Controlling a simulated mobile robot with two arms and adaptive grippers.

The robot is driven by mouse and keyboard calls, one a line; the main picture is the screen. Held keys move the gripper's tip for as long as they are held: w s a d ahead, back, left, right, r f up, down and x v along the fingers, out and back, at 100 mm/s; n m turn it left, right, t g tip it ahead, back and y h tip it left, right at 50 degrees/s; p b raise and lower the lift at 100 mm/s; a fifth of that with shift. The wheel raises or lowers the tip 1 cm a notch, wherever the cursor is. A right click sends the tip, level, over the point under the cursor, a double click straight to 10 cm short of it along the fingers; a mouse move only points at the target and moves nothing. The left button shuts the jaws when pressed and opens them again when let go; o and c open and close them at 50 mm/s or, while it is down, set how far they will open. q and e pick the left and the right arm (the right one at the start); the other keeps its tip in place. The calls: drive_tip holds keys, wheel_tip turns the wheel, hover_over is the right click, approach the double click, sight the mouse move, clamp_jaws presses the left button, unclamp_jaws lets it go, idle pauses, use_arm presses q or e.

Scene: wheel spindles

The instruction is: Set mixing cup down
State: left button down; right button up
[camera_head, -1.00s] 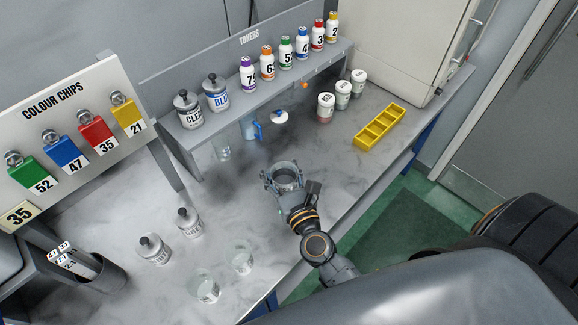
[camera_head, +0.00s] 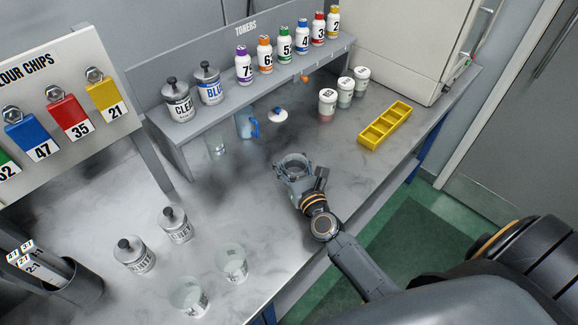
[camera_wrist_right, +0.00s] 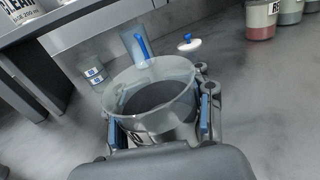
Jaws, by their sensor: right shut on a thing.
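The mixing cup (camera_wrist_right: 150,92) is a clear, round, open cup with dark content or a dark base. It sits between the blue pads of my right gripper (camera_wrist_right: 160,130) in the right wrist view. In the head view my right gripper (camera_head: 294,168) is shut around the cup (camera_head: 293,160), over the middle of the marble bench (camera_head: 250,192). The cup looks upright. I cannot tell whether its bottom touches the bench. My left gripper is not in view.
Two clear cups (camera_head: 232,262) and two lidded tins (camera_head: 175,225) stand at the front left. A blue-handled jug (camera_head: 247,125) and a white round item (camera_head: 278,114) are behind the gripper. A yellow tray (camera_head: 385,125) and several small tubs (camera_head: 327,104) are at right.

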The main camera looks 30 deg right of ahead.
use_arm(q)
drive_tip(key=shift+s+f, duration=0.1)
use_arm(e)
drive_tip(key=shift+f, duration=0.15)
drive_tip(key=o, duration=1.6)
drive_tip(key=shift+c, duration=0.2)
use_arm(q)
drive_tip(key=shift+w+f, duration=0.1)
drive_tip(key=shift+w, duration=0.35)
